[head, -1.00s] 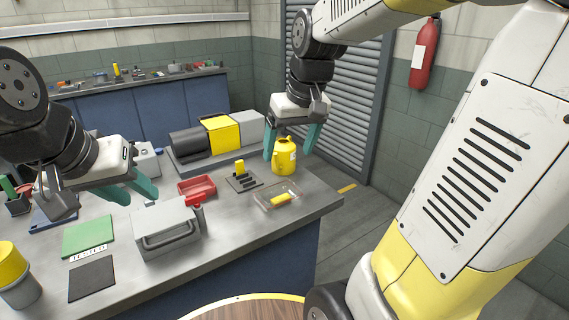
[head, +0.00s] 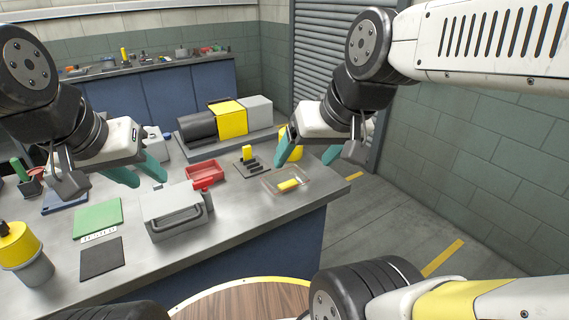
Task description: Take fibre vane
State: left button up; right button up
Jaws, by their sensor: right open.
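Which piece is the fibre vane I cannot tell for certain. A small dark rack (head: 254,170) on the bench holds dark strips and an upright yellow piece (head: 247,153). A clear shallow tray (head: 272,190) in front of it holds a yellow block (head: 289,185). My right gripper (head: 302,165) is open and empty, its teal fingers pointing down above the far side of the clear tray, right of the rack. My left gripper (head: 150,181) appears open and empty, above the bench behind the grey box.
A red bin (head: 205,173) and a grey box with a handle (head: 173,211) stand left of the tray. A pump with a yellow section (head: 229,118) stands behind. A yellow can (head: 291,140) is partly hidden by my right gripper. A green mat (head: 98,219) lies at left.

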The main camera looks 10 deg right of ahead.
aim_at(247, 149)
jog(key=i+l+u, duration=0.1)
jog(key=u, duration=0.3)
jog(key=i+l+u, duration=0.15)
jog(key=u, duration=0.25)
jog(key=i, duration=0.05)
